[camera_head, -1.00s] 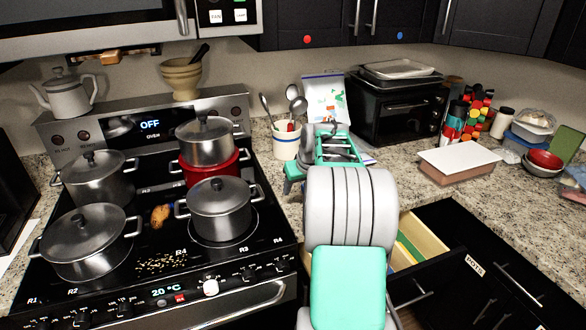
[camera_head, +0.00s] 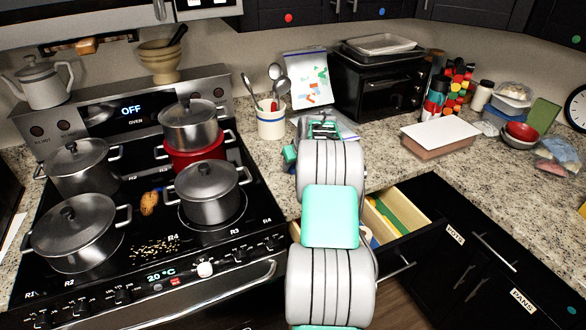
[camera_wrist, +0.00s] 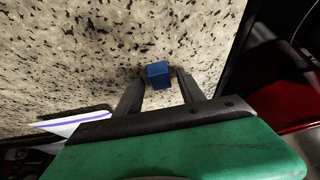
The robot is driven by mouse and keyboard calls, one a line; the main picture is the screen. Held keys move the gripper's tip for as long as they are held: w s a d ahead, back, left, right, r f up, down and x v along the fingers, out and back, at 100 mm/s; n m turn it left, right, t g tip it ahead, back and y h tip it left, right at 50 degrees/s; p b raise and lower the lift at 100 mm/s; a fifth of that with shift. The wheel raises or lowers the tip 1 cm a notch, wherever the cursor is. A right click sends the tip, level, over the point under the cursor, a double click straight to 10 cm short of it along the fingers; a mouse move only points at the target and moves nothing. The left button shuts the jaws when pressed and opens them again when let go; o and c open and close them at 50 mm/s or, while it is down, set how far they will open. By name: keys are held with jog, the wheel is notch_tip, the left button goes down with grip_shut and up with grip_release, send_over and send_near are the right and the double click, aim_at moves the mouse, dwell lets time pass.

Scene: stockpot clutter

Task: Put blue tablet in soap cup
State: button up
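A small blue block (camera_wrist: 158,75), which looks like the blue tablet, lies on the speckled counter in the wrist view. My gripper (camera_wrist: 160,76) has its two dark fingers apart, one on each side of the block near their tips. Narrow gaps seem to show between block and fingers. In the head view, my arm reaches over the counter right of the stove and hides the block and the fingertips. I cannot pick out a soap cup in either view.
A utensil crock (camera_head: 271,123) and a plastic bag (camera_head: 305,78) stand behind my wrist. A black toaster oven (camera_head: 380,90) is behind to the right. An open drawer (camera_head: 425,205) lies right of my arm. Pots, including a grey pot (camera_head: 209,195), stand on the stove. Counter around the block is clear.

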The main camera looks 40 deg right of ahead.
grip_shut()
dwell(0.5)
